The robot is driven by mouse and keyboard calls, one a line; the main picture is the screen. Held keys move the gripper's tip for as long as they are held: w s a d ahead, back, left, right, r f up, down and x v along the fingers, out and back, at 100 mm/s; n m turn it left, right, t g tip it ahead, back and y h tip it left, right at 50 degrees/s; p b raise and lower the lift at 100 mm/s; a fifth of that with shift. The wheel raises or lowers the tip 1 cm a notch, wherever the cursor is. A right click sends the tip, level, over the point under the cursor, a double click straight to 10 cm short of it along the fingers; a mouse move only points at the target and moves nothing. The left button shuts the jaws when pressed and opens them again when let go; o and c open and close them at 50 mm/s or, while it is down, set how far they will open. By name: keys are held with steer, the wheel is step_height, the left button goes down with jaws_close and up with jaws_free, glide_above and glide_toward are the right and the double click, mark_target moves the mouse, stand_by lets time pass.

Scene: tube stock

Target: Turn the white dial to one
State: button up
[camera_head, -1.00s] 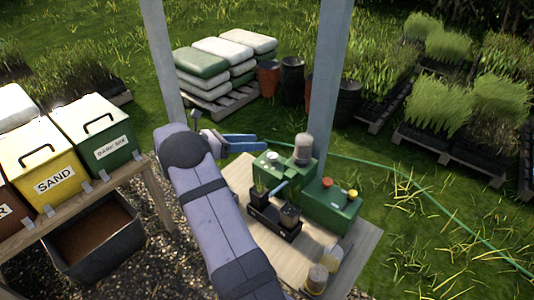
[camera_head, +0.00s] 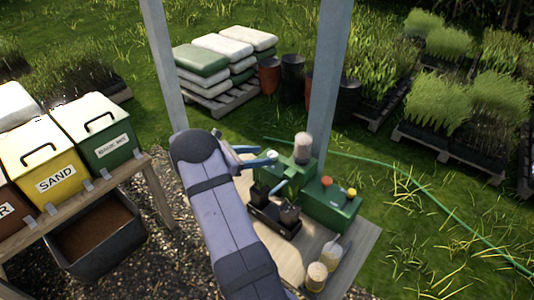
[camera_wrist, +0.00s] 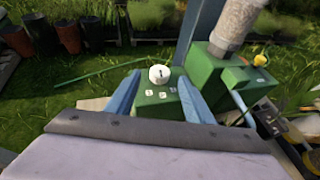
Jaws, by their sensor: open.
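The white dial (camera_wrist: 159,75) is a round knob with a dark mark, on top of a green box (camera_wrist: 160,103). Several small pale labels lie on the box in front of the dial; their numbers are too small to read. My gripper (camera_wrist: 158,84) is open in the wrist view, with one blue finger on each side of the dial. I cannot tell whether either finger touches it. In the head view the dial (camera_head: 272,155) shows at the tips of my gripper (camera_head: 258,157), on the left part of the green machine (camera_head: 302,175).
A clear cylinder (camera_head: 303,146) stands on the machine, right of the dial. A black tray (camera_head: 272,216) with small pots sits in front. The machine's right box carries an orange button (camera_head: 327,181) and a yellow one (camera_head: 351,192). Tubs (camera_head: 317,275) stand at the table's front.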

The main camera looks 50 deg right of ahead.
mark_target(270, 155)
steer(key=shift+p+x, duration=0.5)
steer(key=shift+x, duration=1.45)
